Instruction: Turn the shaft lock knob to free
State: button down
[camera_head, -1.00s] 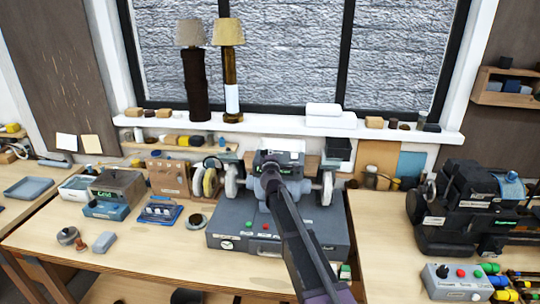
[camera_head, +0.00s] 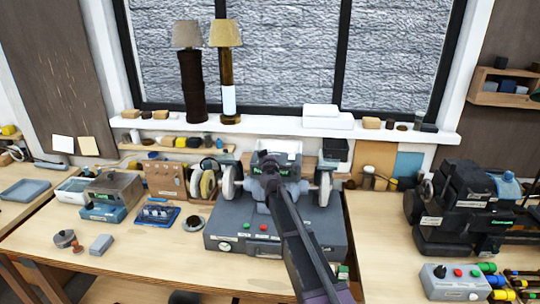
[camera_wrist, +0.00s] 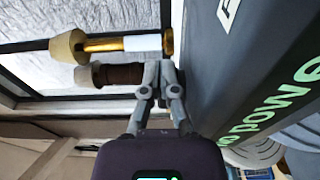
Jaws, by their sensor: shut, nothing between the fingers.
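A grey bench machine (camera_head: 235,222) with a pale wheel on each side stands in the middle of the bench. A red and a green button and a small round white dial show on its front. My gripper (camera_wrist: 158,68) is shut and empty, close beside a dark grey housing (camera_wrist: 235,60) with green lettering in the wrist view. In the head view my arm reaches up across the machine's front, and its end is in front of the machine's head between the wheels. I cannot make out the shaft lock knob for certain; my arm hides part of the machine.
A black machine (camera_head: 465,205) stands on the right, with a grey control box (camera_head: 450,283) bearing a black knob in front of it. Two lamps (camera_head: 228,75) stand on the window sill. Small tools and boxes fill the left; the bench's front left is mostly clear.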

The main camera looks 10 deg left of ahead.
jog(key=shift+s, duration=0.1)
jog(key=shift+s+d, duration=0.4)
jog(key=shift+d, duration=0.05)
jog(key=s+d, duration=0.8)
jog(key=s, duration=0.1)
jog(key=shift+s+d, duration=0.15)
jog(key=shift+s, duration=0.2)
